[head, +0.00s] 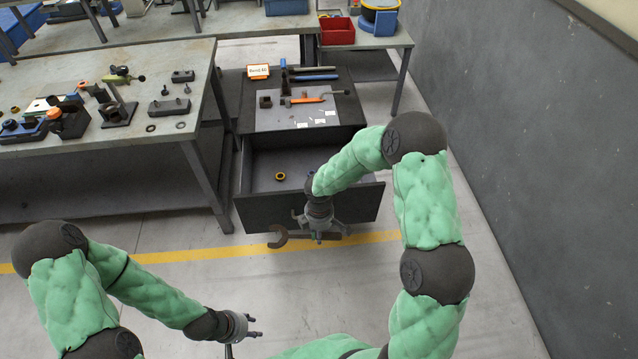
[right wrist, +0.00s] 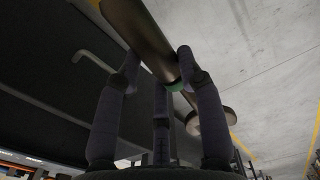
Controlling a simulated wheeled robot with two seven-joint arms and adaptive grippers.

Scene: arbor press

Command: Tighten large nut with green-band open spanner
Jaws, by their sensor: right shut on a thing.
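The open spanner (head: 279,237) is dark, with its hooked jaw to the left of my right gripper (head: 320,236) in the head view. That gripper is shut on the spanner handle, in front of the open drawer. I cannot tell which object is the large nut; a dark nut-like block (head: 265,101) lies on the cabinet top.
The open drawer (head: 350,202) holds a small yellow ring (head: 280,176). Several tools lie on the cabinet top (head: 340,104) above it. The workbench (head: 185,58) at left carries metal fixtures and rings. A grey wall (head: 490,120) stands at right. Floor (head: 200,285) in front is clear.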

